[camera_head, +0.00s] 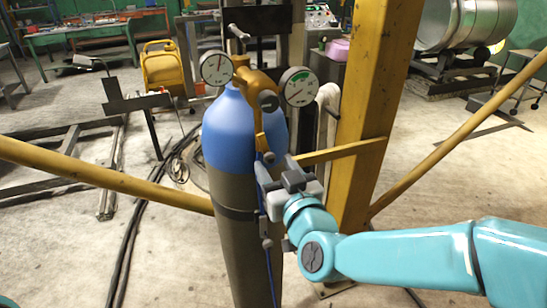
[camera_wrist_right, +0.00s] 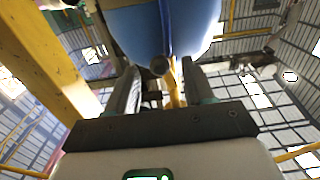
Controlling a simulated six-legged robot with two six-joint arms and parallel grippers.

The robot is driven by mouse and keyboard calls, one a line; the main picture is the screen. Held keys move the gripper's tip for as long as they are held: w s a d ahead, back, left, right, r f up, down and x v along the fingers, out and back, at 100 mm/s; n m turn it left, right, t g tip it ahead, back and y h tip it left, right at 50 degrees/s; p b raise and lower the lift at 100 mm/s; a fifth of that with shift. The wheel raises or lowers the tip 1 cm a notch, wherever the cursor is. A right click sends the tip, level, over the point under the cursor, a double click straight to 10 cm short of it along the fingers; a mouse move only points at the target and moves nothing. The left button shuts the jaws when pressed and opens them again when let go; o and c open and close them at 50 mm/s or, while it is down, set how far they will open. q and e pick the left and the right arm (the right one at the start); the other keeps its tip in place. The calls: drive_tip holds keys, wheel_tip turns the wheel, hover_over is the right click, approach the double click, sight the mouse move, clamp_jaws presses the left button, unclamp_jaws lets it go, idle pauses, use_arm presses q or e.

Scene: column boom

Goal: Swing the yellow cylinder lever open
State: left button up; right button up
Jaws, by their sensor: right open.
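The gas cylinder (camera_head: 240,140) stands upright, with a blue top and a grey-brown body. A yellow valve fitting with two round gauges sits on it. The yellow lever (camera_head: 259,130) hangs down along the cylinder's front right side. My right gripper (camera_head: 275,168) is open at the lever's lower end. In the right wrist view, the lever (camera_wrist_right: 174,88) shows between the two open fingers, below the blue cylinder top (camera_wrist_right: 165,28). I cannot tell whether a finger touches it. My left gripper is out of view.
A yellow post (camera_head: 375,100) stands right of the cylinder, with slanting yellow bars on both sides. A blue hose (camera_head: 268,262) runs down the cylinder's front. Black cables (camera_head: 130,240) lie on the floor at left.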

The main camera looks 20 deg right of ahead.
drive_tip(key=shift+w, duration=0.75)
clamp_jaws()
drive_tip(key=a+m+b, duration=0.1)
drive_tip(key=m+b, duration=0.2)
drive_tip(key=shift+a, duration=0.15)
